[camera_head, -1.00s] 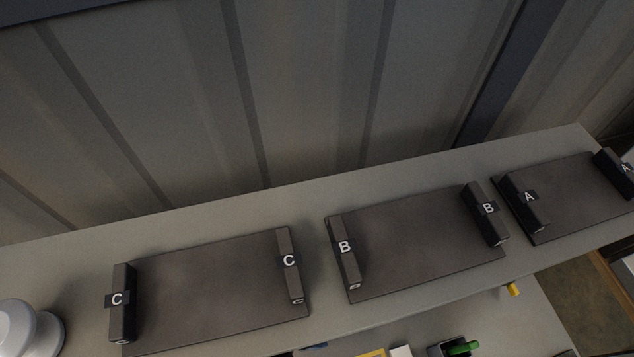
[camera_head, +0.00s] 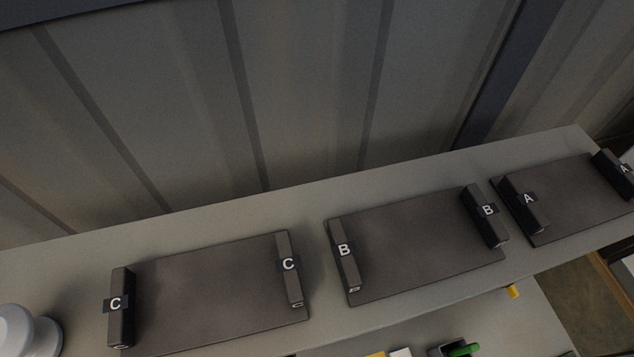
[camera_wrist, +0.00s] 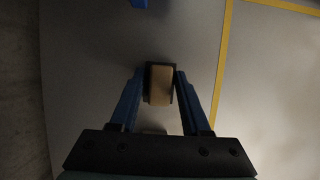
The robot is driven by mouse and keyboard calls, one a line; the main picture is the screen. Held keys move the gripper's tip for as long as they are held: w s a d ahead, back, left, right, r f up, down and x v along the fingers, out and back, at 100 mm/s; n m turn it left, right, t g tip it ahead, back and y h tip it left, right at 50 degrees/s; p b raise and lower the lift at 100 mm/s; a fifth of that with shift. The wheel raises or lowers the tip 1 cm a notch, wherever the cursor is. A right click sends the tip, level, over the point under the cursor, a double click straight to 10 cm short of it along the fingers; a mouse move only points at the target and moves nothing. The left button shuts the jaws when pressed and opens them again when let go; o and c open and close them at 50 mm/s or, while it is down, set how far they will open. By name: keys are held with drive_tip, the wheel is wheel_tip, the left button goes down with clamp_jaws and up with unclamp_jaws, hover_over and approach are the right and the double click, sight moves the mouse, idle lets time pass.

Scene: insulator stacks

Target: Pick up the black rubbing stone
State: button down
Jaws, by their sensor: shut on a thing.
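In the wrist view my gripper (camera_wrist: 161,72) has two blue fingers closed on the sides of a small block (camera_wrist: 159,87). The block has a tan face toward the camera and black edges; I take it to be the black rubbing stone. Its underside is hidden, and I cannot tell whether it touches the grey surface below. Neither the gripper nor the block can be made out in the head view.
The head view shows a shelf (camera_head: 230,215) with dark trays marked C (camera_head: 205,290), B (camera_head: 420,240) and A (camera_head: 580,195). A green item (camera_head: 463,350) is below. Yellow tape (camera_wrist: 223,60) crosses the surface in the wrist view.

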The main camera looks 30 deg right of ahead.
drive_tip(key=shift+r, duration=0.15)
drive_tip(key=shift+r, duration=0.4)
drive_tip(key=shift+s+a+r, duration=0.1)
drive_tip(key=shift+s+r, duration=0.15)
drive_tip(key=shift+r, duration=0.35)
drive_tip(key=shift+s+r, duration=0.2)
drive_tip(key=shift+r, duration=0.4)
drive_tip(key=s+a, duration=0.1)
drive_tip(key=s, duration=0.4)
drive_tip(key=s+a+b, duration=0.1)
drive_tip(key=s+a, duration=0.1)
drive_tip(key=s, duration=0.4)
drive_tip(key=s+a, duration=0.1)
drive_tip(key=s, duration=0.4)
drive_tip(key=shift+s+a+b, duration=0.2)
drive_tip(key=shift+a+b, duration=0.15)
drive_tip(key=shift+b, duration=0.05)
drive_tip(key=c, duration=0.9)
unclamp_jaws()
drive_tip(key=c, duration=2.3)
unclamp_jaws()
